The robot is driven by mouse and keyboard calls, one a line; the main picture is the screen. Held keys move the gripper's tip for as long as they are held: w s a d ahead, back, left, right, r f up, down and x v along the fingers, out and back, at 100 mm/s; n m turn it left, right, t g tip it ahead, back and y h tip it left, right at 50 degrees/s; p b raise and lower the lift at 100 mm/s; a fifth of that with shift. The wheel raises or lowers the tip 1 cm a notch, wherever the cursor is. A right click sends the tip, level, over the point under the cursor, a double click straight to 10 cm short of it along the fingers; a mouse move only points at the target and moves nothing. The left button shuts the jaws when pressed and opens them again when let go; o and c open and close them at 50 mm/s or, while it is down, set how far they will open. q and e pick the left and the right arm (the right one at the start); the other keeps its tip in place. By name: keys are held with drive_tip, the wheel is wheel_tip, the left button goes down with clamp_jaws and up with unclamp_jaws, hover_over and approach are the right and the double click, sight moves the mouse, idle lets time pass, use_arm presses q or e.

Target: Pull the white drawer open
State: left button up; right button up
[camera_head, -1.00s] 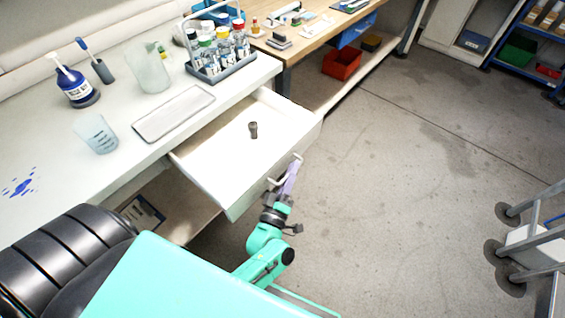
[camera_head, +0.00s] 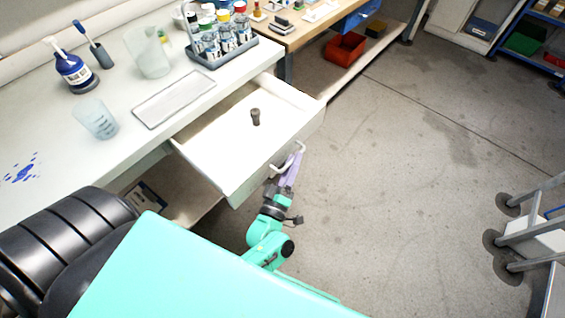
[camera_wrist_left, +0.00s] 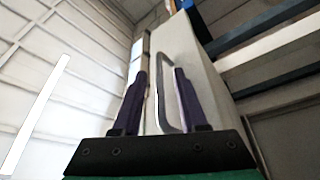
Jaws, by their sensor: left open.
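The white drawer (camera_head: 195,147) stands pulled out from under the white bench, and its inside shows. A small dark cylindrical part (camera_head: 255,117) stands on the drawer floor. The drawer's handle (camera_head: 298,158) is a pale bar on the front face. My left gripper (camera_head: 287,176) is at the handle. In the left wrist view, the two purple fingers of my left gripper (camera_wrist_left: 160,95) are apart, with the handle (camera_wrist_left: 163,75) between and beyond them. Contact with the handle cannot be told. My right gripper does not show.
The white bench (camera_head: 60,140) carries a tray (camera_head: 173,100), a bottle rack (camera_head: 222,52), a beaker (camera_head: 96,118), a jug (camera_head: 150,55) and a blue bottle (camera_head: 73,70). A red bin (camera_head: 345,48) sits on a low shelf. The floor to the right is clear up to a wheeled frame (camera_head: 525,240).

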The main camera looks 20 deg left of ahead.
use_arm(q)
drive_tip(key=b+v, duration=0.2)
drive_tip(key=v, duration=1.1)
drive_tip(key=shift+s+f, duration=0.1)
drive_tip(key=shift+f, duration=0.05)
wheel_tip(320, 180, down, 22)
drive_tip(key=s+m+g+h, duration=0.2)
drive_tip(key=m+g+h, duration=0.2)
drive_tip(key=m+g, duration=0.5)
drive_tip(key=s+a+f+m+g+y, duration=0.3)
drive_tip(key=s+a+f+m+g, duration=0.2)
drive_tip(key=s+a+f+g, duration=0.5)
drive_tip(key=s+a+f, duration=0.2)
drive_tip(key=s+f, duration=0.4)
drive_tip(key=shift+s+a+m, duration=0.25)
drive_tip(key=shift+a+m, duration=0.1)
drive_tip(key=shift+m, duration=0.05)
